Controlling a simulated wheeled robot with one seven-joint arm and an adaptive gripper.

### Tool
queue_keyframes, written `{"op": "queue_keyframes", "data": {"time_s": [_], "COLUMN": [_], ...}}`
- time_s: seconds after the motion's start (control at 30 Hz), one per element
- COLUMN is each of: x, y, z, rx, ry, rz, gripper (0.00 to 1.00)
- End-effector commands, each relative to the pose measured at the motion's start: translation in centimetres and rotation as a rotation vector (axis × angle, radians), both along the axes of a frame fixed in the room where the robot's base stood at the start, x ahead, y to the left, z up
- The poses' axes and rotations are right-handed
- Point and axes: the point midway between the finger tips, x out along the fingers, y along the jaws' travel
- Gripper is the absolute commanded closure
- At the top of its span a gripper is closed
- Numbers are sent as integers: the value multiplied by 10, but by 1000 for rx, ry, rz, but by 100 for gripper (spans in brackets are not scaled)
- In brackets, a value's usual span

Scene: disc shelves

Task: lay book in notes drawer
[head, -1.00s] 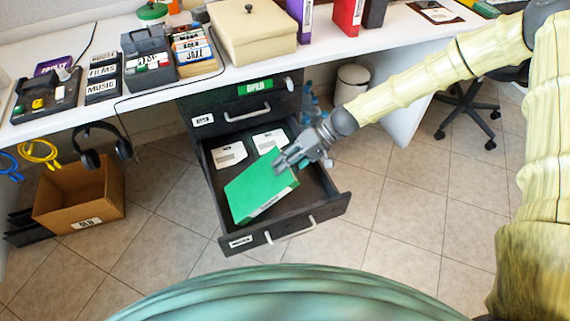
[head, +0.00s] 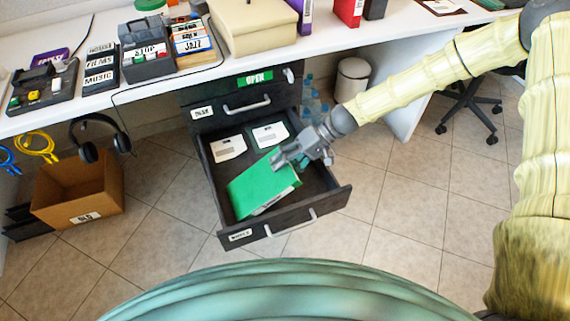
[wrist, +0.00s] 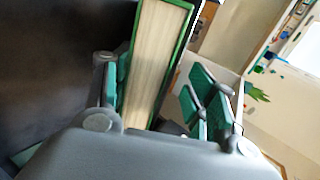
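The green book (head: 257,188) is inside the pulled-out bottom drawer, whose front (head: 268,236) has a white label that seems to read NOTES. The book looks tilted, with its right end by my gripper (head: 284,161). In the wrist view, the book's pale page edge (wrist: 158,60) stands between the fingers of my gripper (wrist: 160,95). The left finger is at or very near the book. The right finger stands apart from it with a visible gap, so the gripper looks open around the book. The book's underside is hidden.
Two white-labelled items (head: 228,148) lie at the back of the drawer. The white desk (head: 330,42) overhangs behind. A cardboard box (head: 78,192) stands left on the floor, and a bin (head: 352,80) behind right.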

Motion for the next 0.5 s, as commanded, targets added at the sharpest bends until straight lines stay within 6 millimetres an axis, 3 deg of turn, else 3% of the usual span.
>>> {"op": "queue_keyframes", "data": {"time_s": [0.3,0.5], "x": [1,7], "y": [-3,-21], "z": [1,15], "rx": [-1,0], "ry": [-1,-3], "rz": [-1,-2], "gripper": [45,45]}}
